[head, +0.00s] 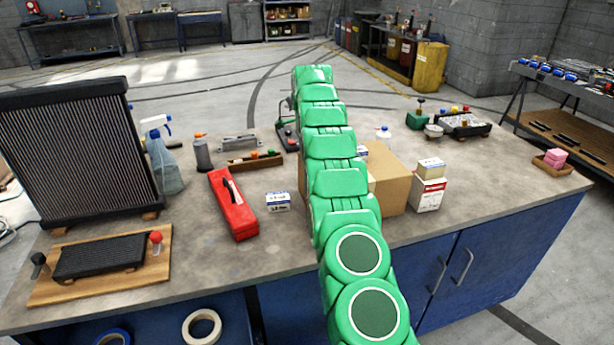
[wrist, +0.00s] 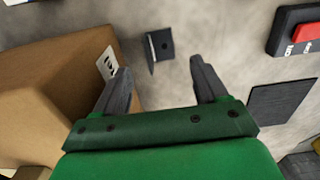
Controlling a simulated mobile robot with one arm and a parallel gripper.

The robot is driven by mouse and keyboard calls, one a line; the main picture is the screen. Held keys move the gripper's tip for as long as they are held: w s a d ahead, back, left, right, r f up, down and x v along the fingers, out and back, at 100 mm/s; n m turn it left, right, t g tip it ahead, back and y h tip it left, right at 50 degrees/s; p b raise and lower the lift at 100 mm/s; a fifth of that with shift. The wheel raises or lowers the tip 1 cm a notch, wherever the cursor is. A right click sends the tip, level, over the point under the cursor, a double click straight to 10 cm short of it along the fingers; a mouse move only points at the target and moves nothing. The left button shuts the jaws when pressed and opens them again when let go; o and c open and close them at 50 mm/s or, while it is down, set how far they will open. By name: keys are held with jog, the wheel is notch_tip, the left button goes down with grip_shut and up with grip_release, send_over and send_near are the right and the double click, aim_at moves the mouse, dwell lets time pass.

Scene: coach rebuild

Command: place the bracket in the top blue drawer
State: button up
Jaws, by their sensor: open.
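The bracket (wrist: 160,46), a small dark angled piece with a hole in one face, stands on the grey worktop in the wrist view. My gripper (wrist: 161,70) is open and empty, and the bracket is just beyond the gap between its fingertips, apart from them. In the head view my green arm reaches across the bench, and I cannot make out the bracket or fingertips. A blue drawer (head: 158,325) shows at the bench's front left, seemingly pulled out, with tape rolls in it. The frame's lower edge cuts it off.
A cardboard box (wrist: 45,72) is close to the left finger; it also shows beside my arm (head: 395,185). A dark device with a red part (wrist: 300,32) and a black square (wrist: 283,104) lie right. A red toolbox (head: 232,203) and radiator (head: 80,150) stand left.

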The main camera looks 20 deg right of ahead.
jog(key=shift+f, duration=3.2)
jog(key=c, duration=1.3)
jog(key=shift+r, duration=0.1)
